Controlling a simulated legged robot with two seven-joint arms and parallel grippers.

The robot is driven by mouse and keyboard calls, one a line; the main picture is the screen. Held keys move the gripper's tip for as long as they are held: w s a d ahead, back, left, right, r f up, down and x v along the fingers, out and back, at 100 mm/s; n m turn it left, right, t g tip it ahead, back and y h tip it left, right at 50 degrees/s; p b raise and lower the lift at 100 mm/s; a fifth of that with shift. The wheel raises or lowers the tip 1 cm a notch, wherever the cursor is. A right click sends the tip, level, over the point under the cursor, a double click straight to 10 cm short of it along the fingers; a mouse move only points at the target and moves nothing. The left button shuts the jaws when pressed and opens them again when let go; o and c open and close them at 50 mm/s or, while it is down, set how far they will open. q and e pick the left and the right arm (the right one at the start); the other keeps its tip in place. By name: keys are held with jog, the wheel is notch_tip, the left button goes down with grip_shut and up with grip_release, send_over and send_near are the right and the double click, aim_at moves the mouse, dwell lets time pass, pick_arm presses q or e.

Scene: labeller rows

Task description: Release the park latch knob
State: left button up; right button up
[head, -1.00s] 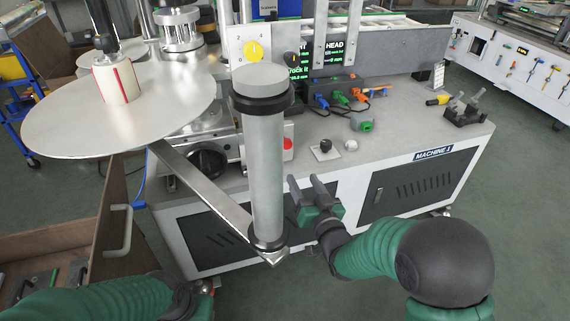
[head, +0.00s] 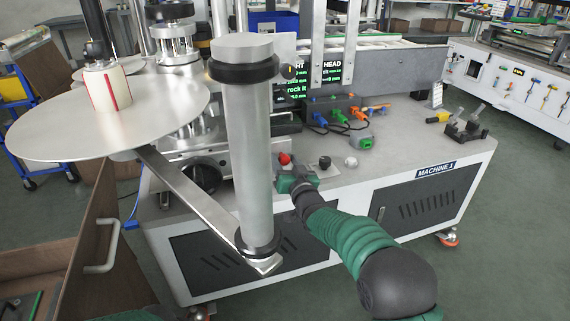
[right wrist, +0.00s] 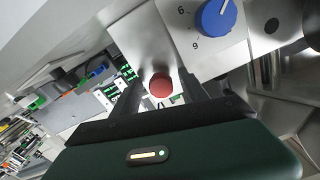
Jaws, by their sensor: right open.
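A round red knob (head: 285,158) sits on the machine's grey front block, just right of the tall grey roller. The right wrist view shows this red knob (right wrist: 161,86) between my open fingers, with no visible grip on it. No label shows which knob is the park latch. My right gripper (head: 283,168) is open at the red knob, its fingers partly hidden by its own body. In the right wrist view, the right gripper (right wrist: 165,88) has one dark finger on each side of the knob. My left gripper is out of view.
The tall roller (head: 243,150) on its slanted metal arm stands close left of my right gripper. A blue dial (right wrist: 217,18) is near the red knob. A large disc (head: 60,125) overhangs at left.

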grip_shut()
dwell(1.4)
